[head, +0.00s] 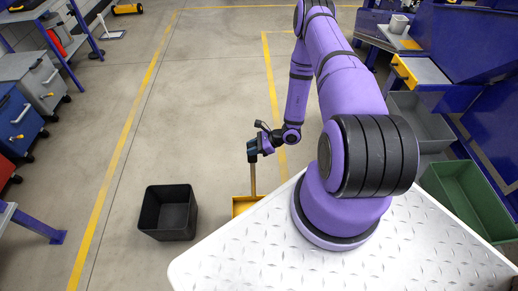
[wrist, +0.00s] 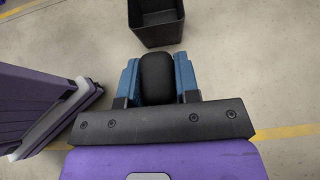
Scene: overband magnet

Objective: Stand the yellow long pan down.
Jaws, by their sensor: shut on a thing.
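The yellow long pan is a yellow scoop (head: 243,205) on a long, upright tan handle. The near part of the scoop is hidden behind my white deck in the head view. My gripper (head: 253,151) is at the top of the handle. In the wrist view, the blue fingers of my gripper (wrist: 158,80) are shut on both sides of the handle's rounded black top (wrist: 157,72). The scoop is at or near floor level, but I cannot tell whether it touches the floor.
An open black bin (head: 168,228) stands on the floor left of the pan; it also shows in the wrist view (wrist: 157,35). A green crate (head: 462,195) and a grey crate (head: 428,130) are at the right. Open floor with yellow lines lies beyond the pan.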

